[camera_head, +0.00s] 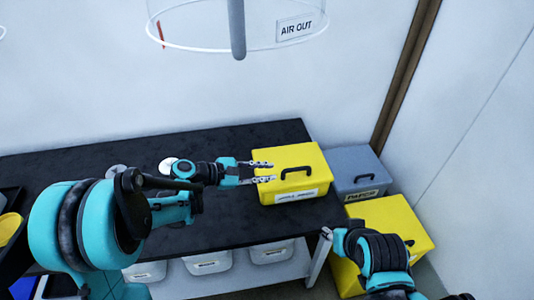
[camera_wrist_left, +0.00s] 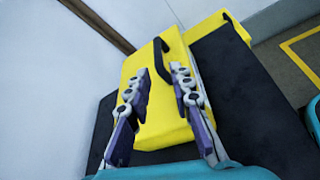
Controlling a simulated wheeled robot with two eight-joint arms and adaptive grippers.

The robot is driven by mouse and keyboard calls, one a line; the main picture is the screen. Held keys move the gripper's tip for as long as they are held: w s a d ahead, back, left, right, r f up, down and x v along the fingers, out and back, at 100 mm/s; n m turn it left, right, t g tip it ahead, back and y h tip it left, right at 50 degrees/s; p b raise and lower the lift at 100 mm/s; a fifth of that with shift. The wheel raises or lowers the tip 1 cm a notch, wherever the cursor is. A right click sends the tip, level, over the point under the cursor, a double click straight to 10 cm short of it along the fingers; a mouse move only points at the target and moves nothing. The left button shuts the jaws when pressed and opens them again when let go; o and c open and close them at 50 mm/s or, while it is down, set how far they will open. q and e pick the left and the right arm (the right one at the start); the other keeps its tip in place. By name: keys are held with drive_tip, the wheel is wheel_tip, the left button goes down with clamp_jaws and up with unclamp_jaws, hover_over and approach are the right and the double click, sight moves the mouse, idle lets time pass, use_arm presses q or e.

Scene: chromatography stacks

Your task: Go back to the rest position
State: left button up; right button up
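My left gripper (camera_head: 270,172) reaches right over the black bench, with its fingertips at the left side of a yellow box (camera_head: 297,165) with a dark handle and a white label. The left wrist view shows its two fingers (camera_wrist_left: 163,72) spread apart with nothing held between them. The yellow box (camera_wrist_left: 165,120) lies beyond and between them, with its dark handle close to the fingertips. I cannot tell whether the fingers touch the box. My right gripper (camera_head: 326,233) shows only in small part at lower right, in front of the bench; its fingers are unclear.
A grey box (camera_head: 358,168) labelled PAPER stands right of the yellow box. Another yellow box (camera_head: 402,219) stands lower right, behind my right arm. White bins (camera_head: 208,263) sit under the black bench (camera_head: 235,232). The bench's middle front is clear. A hanging ring with an AIR OUT sign is above.

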use_arm(q)
drive_tip(key=shift+s, duration=0.2)
drive_tip(key=s+a+m+t+y, duration=0.2)
drive_tip(key=s+a+m+y, duration=1.1)
drive_tip(key=s, duration=0.7)
drive_tip(key=a+m, duration=0.3)
drive_tip(key=m, duration=0.1)
drive_tip(key=shift+a, duration=0.4)
drive_tip(key=shift+r, duration=0.1)
